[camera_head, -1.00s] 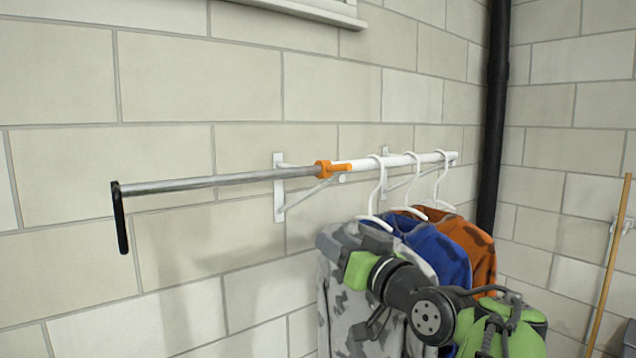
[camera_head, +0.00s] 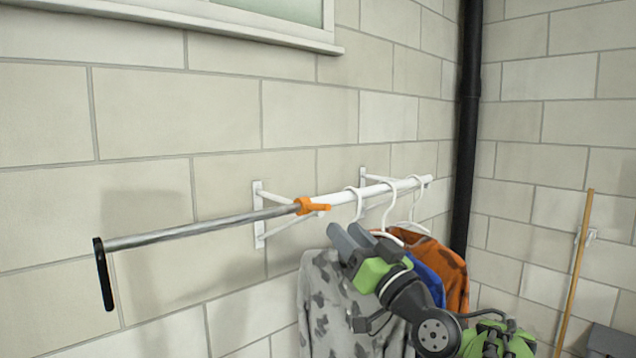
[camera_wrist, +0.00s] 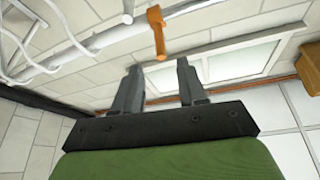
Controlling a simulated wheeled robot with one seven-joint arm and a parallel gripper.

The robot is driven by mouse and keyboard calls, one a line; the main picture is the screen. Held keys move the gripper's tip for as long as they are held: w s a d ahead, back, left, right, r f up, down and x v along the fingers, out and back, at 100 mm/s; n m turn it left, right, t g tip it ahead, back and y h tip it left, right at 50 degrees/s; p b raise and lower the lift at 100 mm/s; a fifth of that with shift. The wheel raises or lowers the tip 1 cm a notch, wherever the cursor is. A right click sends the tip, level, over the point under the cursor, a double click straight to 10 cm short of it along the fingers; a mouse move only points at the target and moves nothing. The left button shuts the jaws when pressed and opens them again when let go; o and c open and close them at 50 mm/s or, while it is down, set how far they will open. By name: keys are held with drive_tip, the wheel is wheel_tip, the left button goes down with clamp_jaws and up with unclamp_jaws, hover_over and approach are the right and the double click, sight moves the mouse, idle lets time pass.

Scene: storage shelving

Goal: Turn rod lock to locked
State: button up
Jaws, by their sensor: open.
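The orange rod lock (camera_head: 306,206) is a collar with a short lever pointing right, where the grey metal rod (camera_head: 200,228) meets the white tube (camera_head: 335,198). In the wrist view the lock (camera_wrist: 156,30) hangs ahead of my fingers, a little left of centre between them. My gripper (camera_head: 352,238) is open and empty, below and to the right of the lock, apart from it. Its two grey fingers (camera_wrist: 158,82) show in the wrist view with a clear gap between them.
White hangers (camera_head: 388,205) carry grey camouflage (camera_head: 325,300), blue and orange (camera_head: 450,262) garments to the right of the lock, close behind my arm. White brackets (camera_head: 259,215) fix the tube to the block wall. A black handle (camera_head: 103,275) ends the rod. Space left of my gripper is free.

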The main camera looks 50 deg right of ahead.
sight(318, 207)
drive_tip(key=p+x, duration=0.4)
drive_tip(key=x, duration=0.6)
drive_tip(key=shift+w+r, duration=0.2)
drive_tip(key=shift+w, duration=0.1)
clamp_jaws()
